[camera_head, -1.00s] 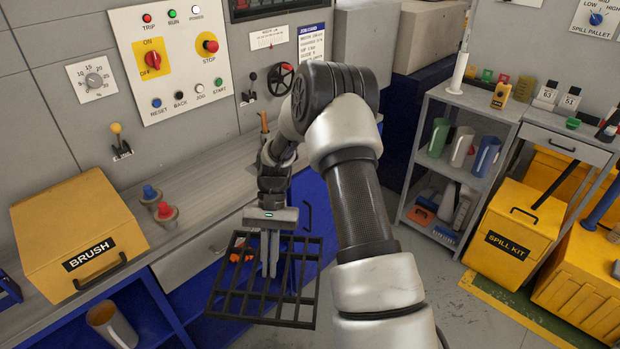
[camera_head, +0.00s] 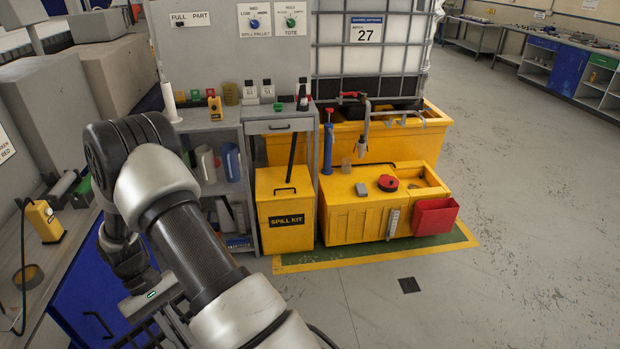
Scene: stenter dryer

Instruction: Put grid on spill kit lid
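The spill kit (camera_head: 287,222) is a yellow box standing on the floor under a small grey drawer unit. Its yellow lid (camera_head: 270,181) faces up, with a black handle at the front and a dark rod rising behind or through it. My gripper (camera_head: 152,298) is at the lower left, well to the left of the kit and nearer to me. The dark barred grid (camera_head: 170,326) hangs at the gripper, mostly hidden by my arm and cut by the bottom edge. The fingers are hidden now; earlier they were closed on the grid.
A grey shelf (camera_head: 215,186) with bottles and jugs stands left of the kit. A yellow spill pallet (camera_head: 352,222) with a red disc (camera_head: 388,183) and a red bin (camera_head: 435,217) stands right of it. A blue-fronted bench (camera_head: 90,300) is at left. Open floor lies at right.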

